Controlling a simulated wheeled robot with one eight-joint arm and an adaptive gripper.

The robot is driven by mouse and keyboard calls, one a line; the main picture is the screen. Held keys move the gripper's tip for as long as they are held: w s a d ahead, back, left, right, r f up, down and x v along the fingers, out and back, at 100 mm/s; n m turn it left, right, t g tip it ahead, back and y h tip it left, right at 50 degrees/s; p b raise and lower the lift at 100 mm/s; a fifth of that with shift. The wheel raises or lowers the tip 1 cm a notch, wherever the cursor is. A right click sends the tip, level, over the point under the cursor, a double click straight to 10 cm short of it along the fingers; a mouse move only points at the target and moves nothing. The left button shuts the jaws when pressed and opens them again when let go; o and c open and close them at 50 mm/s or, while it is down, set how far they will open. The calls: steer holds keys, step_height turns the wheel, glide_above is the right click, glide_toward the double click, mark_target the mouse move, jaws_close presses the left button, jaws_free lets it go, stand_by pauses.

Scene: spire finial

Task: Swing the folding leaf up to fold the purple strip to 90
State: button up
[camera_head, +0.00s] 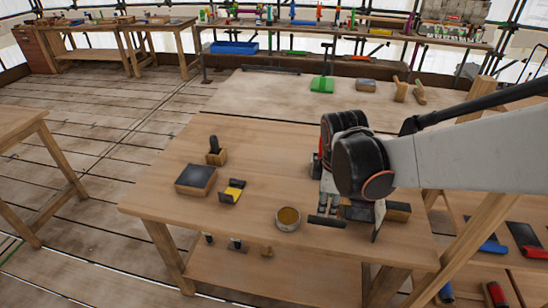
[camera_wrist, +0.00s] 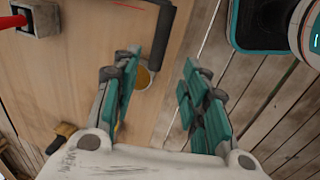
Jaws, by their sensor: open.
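My gripper (camera_wrist: 163,75) is open and empty, with teal pads on both sides of the wrist view. In the head view my gripper (camera_head: 350,205) is low over the front right of the wooden table and hides part of a dark-topped wooden tool (camera_head: 396,212). A dark bar (camera_head: 327,221) lies at its left. In the wrist view a black bar with a bent end (camera_wrist: 177,38) runs just beyond the fingertips; I cannot tell if it is the folding leaf. The purple strip cannot be made out in either view.
A round tin (camera_head: 288,219) stands left of my gripper, near the front edge. A yellow and black piece (camera_head: 232,191), a dark-topped block (camera_head: 196,180) and a black-handled block (camera_head: 215,152) stand further left. A green object (camera_head: 322,85) lies at the back.

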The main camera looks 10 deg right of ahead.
mark_target(323, 219)
steer(key=f+b, duration=0.1)
steer(key=f, duration=0.2)
steer(key=w+f+b, duration=0.1)
steer(key=f, duration=0.3)
steer(key=w+f+b, duration=0.1)
steer(key=f, duration=0.2)
steer(key=shift+d+f+b, duration=0.25)
steer(key=shift+d+b, duration=0.1)
steer(key=shift+b, duration=0.05)
steer(key=shift+c, duration=0.3)
jaws_close()
